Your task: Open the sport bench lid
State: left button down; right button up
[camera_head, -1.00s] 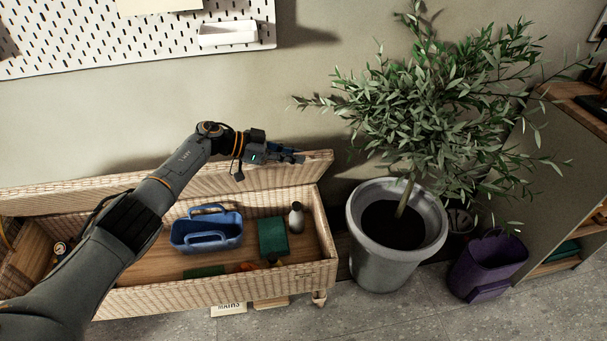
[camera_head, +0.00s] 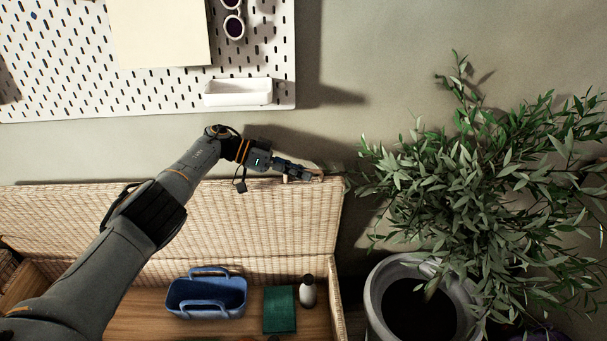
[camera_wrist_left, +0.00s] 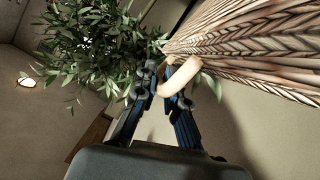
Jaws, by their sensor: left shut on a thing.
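The wicker sport bench lid (camera_head: 255,217) is raised and stands nearly upright against the wall. The open bench (camera_head: 338,308) below it shows its wooden inside. My left gripper (camera_head: 316,175) is at the top right edge of the lid. In the left wrist view, my left gripper (camera_wrist_left: 163,75) is shut on a pale curved handle (camera_wrist_left: 180,78) on the edge of the woven lid (camera_wrist_left: 255,50). My right gripper is not in view.
Inside the bench are a blue caddy (camera_head: 207,296), a green box (camera_head: 280,310) and a bottle (camera_head: 307,290). A leafy plant (camera_head: 480,190) in a grey pot (camera_head: 378,290) stands close on the right. A white pegboard with a tray (camera_head: 238,92) hangs above.

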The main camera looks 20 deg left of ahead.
aim_at(273, 181)
pick_arm(q)
jog(key=shift+w+f, duration=0.1)
jog(key=shift+w, duration=0.05)
dwell(0.3)
jog(key=c, duration=1.7)
grip_release()
jog(key=shift+a, duration=0.15)
jog(key=v, duration=0.7)
jog(key=shift+a+r, duration=0.1)
jog(key=shift+r, duration=0.1)
